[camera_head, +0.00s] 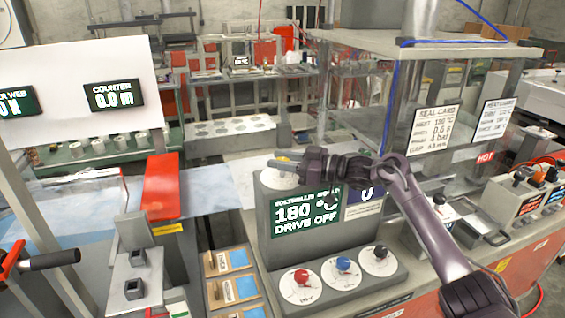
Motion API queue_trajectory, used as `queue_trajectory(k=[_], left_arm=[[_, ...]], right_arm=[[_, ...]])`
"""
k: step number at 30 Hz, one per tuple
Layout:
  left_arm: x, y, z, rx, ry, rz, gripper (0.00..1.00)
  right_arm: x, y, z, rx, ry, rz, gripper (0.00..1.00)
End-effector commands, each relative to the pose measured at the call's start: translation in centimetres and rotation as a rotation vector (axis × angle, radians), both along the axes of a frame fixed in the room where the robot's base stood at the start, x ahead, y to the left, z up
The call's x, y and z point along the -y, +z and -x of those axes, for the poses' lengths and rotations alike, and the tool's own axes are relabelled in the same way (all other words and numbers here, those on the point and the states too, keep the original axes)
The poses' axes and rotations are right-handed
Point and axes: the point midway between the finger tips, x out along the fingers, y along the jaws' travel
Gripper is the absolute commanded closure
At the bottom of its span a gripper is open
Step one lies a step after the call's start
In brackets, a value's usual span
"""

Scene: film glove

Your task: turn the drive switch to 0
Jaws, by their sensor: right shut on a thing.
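The grey control console stands in the middle, and its green display (305,215) reads 180 °C and DRIVE OFF. A white round dial plate (278,181) shows at the console's upper left, partly covered by my right gripper (282,163). The gripper reaches in from the right across the console top. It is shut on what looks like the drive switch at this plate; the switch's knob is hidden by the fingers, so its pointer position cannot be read. My left gripper is not in view.
Red (301,276), blue (343,264) and black (380,251) knobs sit on the console's lower front. Wooden-framed blue cards (238,288) lie to its left. A clear-walled cabinet (345,80) stands behind right. A red block (161,186) stands left.

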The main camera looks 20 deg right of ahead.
Motion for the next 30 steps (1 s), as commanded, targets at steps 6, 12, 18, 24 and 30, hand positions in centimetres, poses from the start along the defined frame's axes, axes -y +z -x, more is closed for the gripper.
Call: queue_trajectory(k=[6,12,18,24,30], left_arm=[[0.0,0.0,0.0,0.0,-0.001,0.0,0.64],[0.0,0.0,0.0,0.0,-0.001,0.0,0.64],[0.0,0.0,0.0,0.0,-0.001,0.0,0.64],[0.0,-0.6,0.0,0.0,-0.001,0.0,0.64],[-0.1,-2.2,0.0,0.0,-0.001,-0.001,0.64]], right_arm=[[0.1,0.2,-0.1,0.005,-0.003,0.0,0.89],[0.0,0.2,-0.1,0.004,-0.003,0.0,0.45],[0.0,0.1,0.0,0.002,-0.002,0.0,0.45],[0.9,-0.2,0.5,0.001,-0.003,0.001,0.45],[3.8,-0.4,2.5,0.002,-0.004,0.003,0.45]])
